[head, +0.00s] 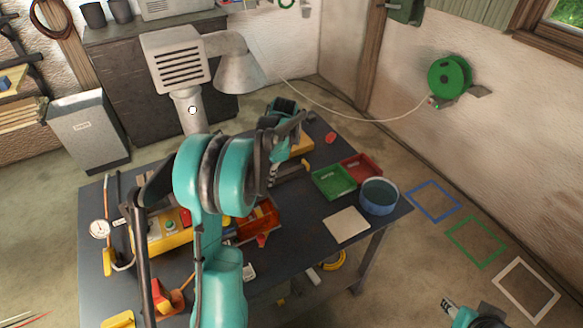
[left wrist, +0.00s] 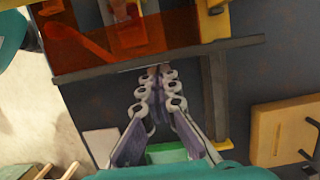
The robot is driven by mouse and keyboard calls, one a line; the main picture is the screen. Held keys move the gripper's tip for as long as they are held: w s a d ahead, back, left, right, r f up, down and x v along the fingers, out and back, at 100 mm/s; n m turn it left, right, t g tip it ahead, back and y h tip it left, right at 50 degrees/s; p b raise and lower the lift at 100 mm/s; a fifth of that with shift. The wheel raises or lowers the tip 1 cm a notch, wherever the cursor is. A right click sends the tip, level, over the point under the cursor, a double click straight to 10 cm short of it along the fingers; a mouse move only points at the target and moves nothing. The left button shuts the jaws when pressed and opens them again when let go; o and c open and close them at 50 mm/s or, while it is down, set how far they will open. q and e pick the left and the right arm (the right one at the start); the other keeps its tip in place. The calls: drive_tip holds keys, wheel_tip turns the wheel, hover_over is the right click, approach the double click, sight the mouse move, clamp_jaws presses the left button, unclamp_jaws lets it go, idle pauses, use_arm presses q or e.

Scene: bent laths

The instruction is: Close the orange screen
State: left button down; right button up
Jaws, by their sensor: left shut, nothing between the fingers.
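The orange screen (head: 258,216) is a see-through orange panel on the workbench, partly hidden behind my left arm in the head view. In the left wrist view the orange screen (left wrist: 120,38) fills the upper part, with a dark bar along its near edge. Red and yellow parts show through or beside it. My left gripper (left wrist: 155,73) is shut and empty, its fingertips close to this bar; I cannot tell whether they touch. My right gripper (head: 452,308) shows only in part at the bottom right of the head view, away from the bench; its fingers are unclear.
A green tray (head: 333,182), a red tray (head: 362,167), a blue round tub (head: 379,196) and a pale pad (head: 346,225) stand on the bench's right side. A pressure gauge (head: 99,229) is at the left. A grey extraction hood (head: 240,74) hangs behind.

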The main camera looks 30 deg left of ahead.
use_arm(q)
drive_tip(key=w+d+r+p, duration=0.3)
drive_tip(key=w+r, duration=0.2)
drive_tip(key=r, duration=0.4)
drive_tip(key=s+d+r+t+b, duration=0.1)
drive_tip(key=s+d+r+t, duration=0.15)
drive_tip(key=d, duration=0.25)
drive_tip(key=s+d+f+n+t+b, duration=0.1)
drive_tip(key=s+d+f+n+t, duration=0.1)
drive_tip(key=s+d, duration=0.5)
drive_tip(key=s+d+f+n+t+h+b, duration=0.1)
drive_tip(key=s+d+f+n+t+b, duration=0.1)
drive_tip(key=s+d, duration=0.6)
drive_tip(key=s+f+n+t, duration=0.1)
drive_tip(key=n+t, duration=0.1)
drive_tip(key=t, duration=0.1)
drive_tip(key=shift+f, duration=0.2)
use_arm(e)
drive_tip(key=shift+w+d+f, duration=0.1)
drive_tip(key=shift+w+f, duration=0.4)
drive_tip(key=shift+w, duration=0.15)
drive_tip(key=shift+c, duration=0.5)
use_arm(q)
drive_tip(key=shift+s+a, duration=0.1)
drive_tip(key=shift+s, duration=0.05)
use_arm(e)
drive_tip(key=shift+c, duration=0.2)
